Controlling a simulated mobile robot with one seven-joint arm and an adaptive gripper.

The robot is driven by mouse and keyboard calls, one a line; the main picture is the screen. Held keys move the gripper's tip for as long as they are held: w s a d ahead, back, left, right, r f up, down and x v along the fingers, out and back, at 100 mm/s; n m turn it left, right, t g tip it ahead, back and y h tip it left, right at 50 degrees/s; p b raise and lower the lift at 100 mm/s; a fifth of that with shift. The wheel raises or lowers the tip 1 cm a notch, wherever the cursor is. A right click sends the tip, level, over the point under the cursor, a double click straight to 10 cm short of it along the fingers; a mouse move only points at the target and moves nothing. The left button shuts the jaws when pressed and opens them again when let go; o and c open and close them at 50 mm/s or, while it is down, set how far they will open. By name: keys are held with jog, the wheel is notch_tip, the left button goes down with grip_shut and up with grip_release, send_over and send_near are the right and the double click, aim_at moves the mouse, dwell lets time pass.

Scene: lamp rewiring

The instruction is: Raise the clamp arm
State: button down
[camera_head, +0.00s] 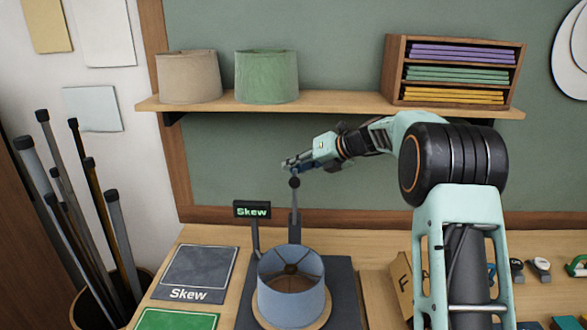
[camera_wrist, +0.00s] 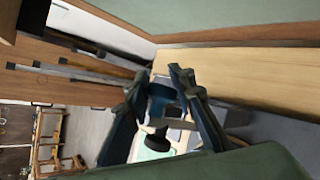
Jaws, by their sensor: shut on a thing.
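The clamp arm (camera_head: 294,212) is a slim grey bar standing close to upright behind the blue lampshade (camera_head: 291,290), with a dark round knob (camera_head: 294,183) near its top. My gripper (camera_head: 289,166) is at the top of the bar, just above the knob, and is shut on the clamp arm's end. In the wrist view my gripper (camera_wrist: 165,85) has a blue piece (camera_wrist: 160,100) between its fingers, with the dark knob (camera_wrist: 155,140) beside it. The lampshade sits on a round wooden base and hides the lower end of the clamp arm.
A small sign reading "Skew" (camera_head: 252,210) stands close left of the clamp arm. A shelf (camera_head: 330,105) with two shades and a rack (camera_head: 395,70) is above my gripper. Dark and green mats lie at left; a cardboard box (camera_head: 400,285) and small tools are at right.

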jog(key=shift+w+d+f, duration=0.15)
jog(key=shift+d+f, duration=0.3)
jog(key=shift+f, duration=0.15)
jog(key=c, duration=1.6)
grip_release()
jog(key=shift+d, duration=0.1)
jog(key=shift+r, duration=0.15)
jog(key=shift+a+r, duration=0.2)
jog(key=shift+a, duration=0.05)
jog(key=v, duration=1.2)
jog(key=shift+w, duration=0.1)
